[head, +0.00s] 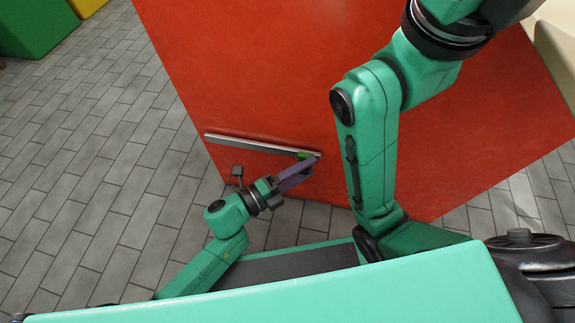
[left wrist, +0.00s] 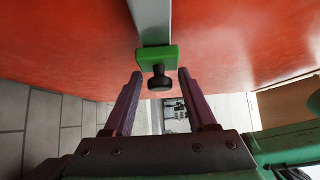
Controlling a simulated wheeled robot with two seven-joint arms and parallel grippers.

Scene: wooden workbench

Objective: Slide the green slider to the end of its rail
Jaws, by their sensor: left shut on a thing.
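The green slider (head: 305,155) sits at the right end of a grey metal rail (head: 250,145) on the front of a red panel. In the left wrist view the slider (left wrist: 158,56) is a green block with a dark round knob (left wrist: 159,80) facing me, and the rail (left wrist: 152,20) runs away behind it. The fingers partly cover the slider in the head view. My right gripper is not seen.
The red panel (head: 450,130) fills the space behind the rail. The rail stretches clear to the left of the slider. Grey tiled floor (head: 90,150) lies to the left. Green and yellow blocks (head: 40,25) stand far off at the top left.

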